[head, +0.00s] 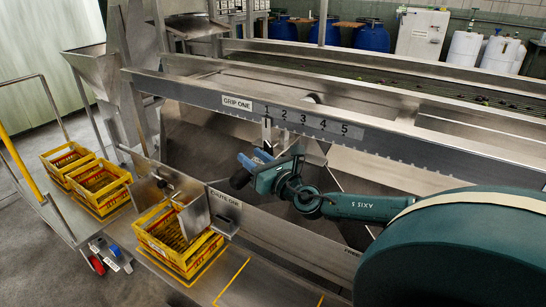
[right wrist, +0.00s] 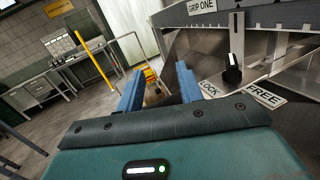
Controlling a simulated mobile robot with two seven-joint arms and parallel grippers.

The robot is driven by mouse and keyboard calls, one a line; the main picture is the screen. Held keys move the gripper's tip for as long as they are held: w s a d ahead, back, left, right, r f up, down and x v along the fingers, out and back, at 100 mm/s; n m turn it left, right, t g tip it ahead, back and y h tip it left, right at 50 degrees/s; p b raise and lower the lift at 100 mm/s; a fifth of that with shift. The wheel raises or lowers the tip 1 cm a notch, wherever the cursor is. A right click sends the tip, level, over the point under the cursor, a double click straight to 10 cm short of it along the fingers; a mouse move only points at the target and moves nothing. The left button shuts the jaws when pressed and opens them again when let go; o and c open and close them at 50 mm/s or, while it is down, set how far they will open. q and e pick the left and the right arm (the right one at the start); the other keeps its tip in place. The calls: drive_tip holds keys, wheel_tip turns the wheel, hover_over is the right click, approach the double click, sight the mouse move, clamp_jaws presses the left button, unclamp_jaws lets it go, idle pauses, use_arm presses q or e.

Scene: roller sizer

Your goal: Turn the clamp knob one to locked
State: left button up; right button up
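The clamp knob (right wrist: 232,75) is black with a light mark near its top. In the right wrist view it stands on the sloping metal below the GRIP ONE label, between a LOCK plate (right wrist: 211,90) and a FREE plate (right wrist: 265,95). My right gripper (right wrist: 160,86) is open, with two blue fingers apart and nothing between them. The knob is to the right of both fingers, not between them. My left gripper is not in view.
A long metal beam (head: 400,142) runs just above my right gripper. Yellow crates (head: 178,240) stand at the lower left, by a metal plate labelled CRATE ONE (head: 224,199). Blue drums (head: 371,37) stand far back. A workbench (right wrist: 60,75) is far left in the wrist view.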

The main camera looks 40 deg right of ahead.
sight(268, 144)
drive_tip(key=w+a+r+n+g+y+b, duration=0.2)
drive_tip(key=w+a+n+g+y+b, duration=0.2)
drive_tip(key=a+n+g+y+b, duration=0.3)
drive_tip(key=d+m+h+b, duration=0.1)
drive_tip(key=d, duration=0.1)
drive_tip(key=d+m+g+h, duration=0.1)
drive_tip(key=s+d+m+h+b, duration=0.1)
drive_tip(key=d+m+h, duration=0.1)
drive_tip(key=shift+d+r+b, duration=0.3)
drive_tip(key=shift+b, duration=0.05)
drive_tip(key=s+d+r+m+g+h+b, duration=0.2)
drive_tip(key=s+d+r+m+g+h, duration=0.15)
drive_tip(key=d+m+h, duration=0.4)
drive_tip(key=shift+n+t+y, duration=0.45)
drive_tip(key=shift+n+y, duration=0.3)
drive_tip(key=shift+y, duration=0.1)
drive_tip(key=x, duration=0.4)
drive_tip(key=d+b+x, duration=0.1)
drive_tip(key=x, duration=0.3)
drive_tip(key=s+x, duration=0.1)
drive_tip(key=x, duration=0.4)
drive_tip(key=shift+d+f, duration=0.2)
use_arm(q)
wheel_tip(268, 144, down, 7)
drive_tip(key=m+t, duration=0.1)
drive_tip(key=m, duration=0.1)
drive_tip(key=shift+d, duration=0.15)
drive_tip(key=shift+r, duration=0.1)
use_arm(e)
clamp_jaws()
